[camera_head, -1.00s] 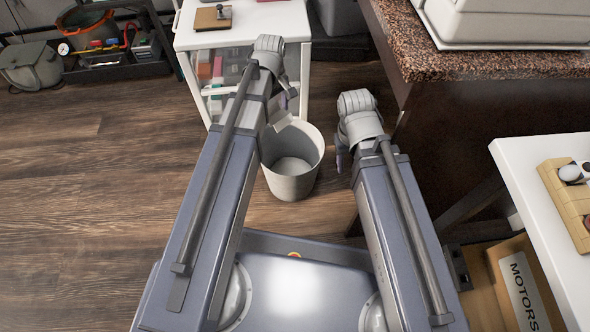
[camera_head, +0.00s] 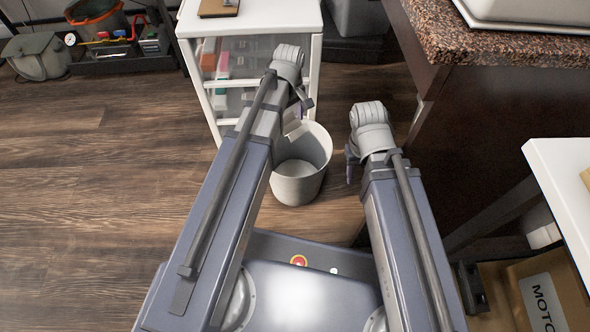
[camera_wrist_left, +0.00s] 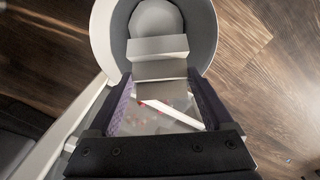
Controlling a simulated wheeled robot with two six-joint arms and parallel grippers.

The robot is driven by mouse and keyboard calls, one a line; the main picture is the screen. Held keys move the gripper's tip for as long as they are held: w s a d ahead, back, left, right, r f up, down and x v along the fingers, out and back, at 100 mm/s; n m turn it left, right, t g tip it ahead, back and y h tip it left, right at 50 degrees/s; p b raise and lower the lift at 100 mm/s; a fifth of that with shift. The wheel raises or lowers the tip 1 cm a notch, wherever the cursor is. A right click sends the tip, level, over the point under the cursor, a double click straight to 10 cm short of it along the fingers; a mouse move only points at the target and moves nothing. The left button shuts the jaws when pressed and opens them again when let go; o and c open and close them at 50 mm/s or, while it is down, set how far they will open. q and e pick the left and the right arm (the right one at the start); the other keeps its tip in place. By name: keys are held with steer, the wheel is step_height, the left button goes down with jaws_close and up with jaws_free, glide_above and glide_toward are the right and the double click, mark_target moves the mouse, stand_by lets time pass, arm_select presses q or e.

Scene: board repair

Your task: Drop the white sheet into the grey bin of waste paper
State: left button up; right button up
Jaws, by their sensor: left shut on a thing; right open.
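The grey bin (camera_head: 297,190) stands on the wooden floor between my two arms, in front of the white drawer cabinet. Its wall and round bottom also show at the top of the left wrist view (camera_wrist_left: 205,40). My left gripper (camera_head: 300,108) is above the bin's back left rim. It is shut on the white sheet (camera_head: 293,131), which looks pale grey and bent in the left wrist view (camera_wrist_left: 158,48), in front of the bin's opening. My right gripper (camera_head: 351,166) is open and empty, right of the bin. The inside of the bin shows no paper in the visible part.
The white drawer cabinet (camera_head: 213,100) stands just behind the bin. A dark counter (camera_head: 470,110) with a speckled top is at the right. A white table (camera_head: 570,190) and a labelled cardboard box (camera_head: 500,290) are at the lower right. The floor at the left is clear.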

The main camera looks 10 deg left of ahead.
arm_select(q)
step_height(320, 180, down, 4)
steer(key=b, duration=0.3)
steer(key=shift+f, duration=0.1)
steer(key=o, duration=1.1)
steer(key=shift+c, duration=0.2)
step_height(320, 180, up, 8)
steer(key=p, duration=0.7)
steer(key=shift+p, duration=0.35)
